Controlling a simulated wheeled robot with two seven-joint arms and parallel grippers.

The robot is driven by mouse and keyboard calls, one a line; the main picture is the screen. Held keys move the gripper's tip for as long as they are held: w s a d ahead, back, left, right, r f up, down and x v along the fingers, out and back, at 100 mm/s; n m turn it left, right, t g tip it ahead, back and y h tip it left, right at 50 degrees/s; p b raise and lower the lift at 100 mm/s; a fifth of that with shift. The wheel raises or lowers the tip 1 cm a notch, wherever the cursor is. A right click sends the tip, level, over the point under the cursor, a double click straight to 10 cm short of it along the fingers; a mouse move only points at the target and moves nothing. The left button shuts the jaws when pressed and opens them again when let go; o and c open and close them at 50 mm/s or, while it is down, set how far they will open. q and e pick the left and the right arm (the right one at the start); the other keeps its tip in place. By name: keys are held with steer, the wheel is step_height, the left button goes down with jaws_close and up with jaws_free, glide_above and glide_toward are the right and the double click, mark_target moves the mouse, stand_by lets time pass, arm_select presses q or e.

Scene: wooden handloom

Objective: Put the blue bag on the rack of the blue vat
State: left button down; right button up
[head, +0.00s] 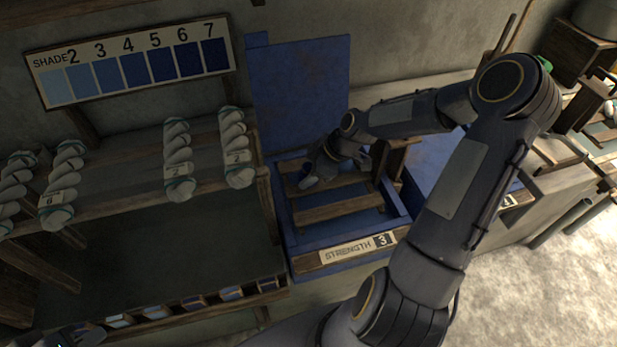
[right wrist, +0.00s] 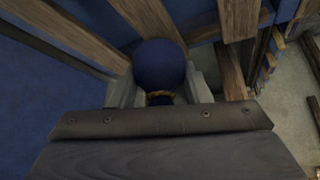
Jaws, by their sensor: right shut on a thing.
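The blue vat (head: 313,246) stands in the middle of the head view with a "STRENGTH 3" label on its front and its blue lid raised behind. Its rack of wooden slats (head: 338,209) lies across the opening; slats (right wrist: 147,15) also show in the right wrist view. My right gripper (head: 335,172) is over the rack's rear part. In the right wrist view it is shut on the round blue bag (right wrist: 160,66), with its tied neck between the fingers. I cannot tell whether the bag touches the slats. My left gripper (head: 80,336) is partly visible at the bottom left, its jaws unclear.
A shade board (head: 130,62) numbered up to 7 stands behind a shelf with several twisted white skeins (head: 177,160). Another blue vat (head: 430,160) is to the right, partly behind my right arm. Small blue samples (head: 193,302) line the lower shelf.

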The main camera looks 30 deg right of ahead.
steer(key=shift+f, duration=1.1)
steer(key=o, duration=1)
steer(key=shift+f, duration=0.1)
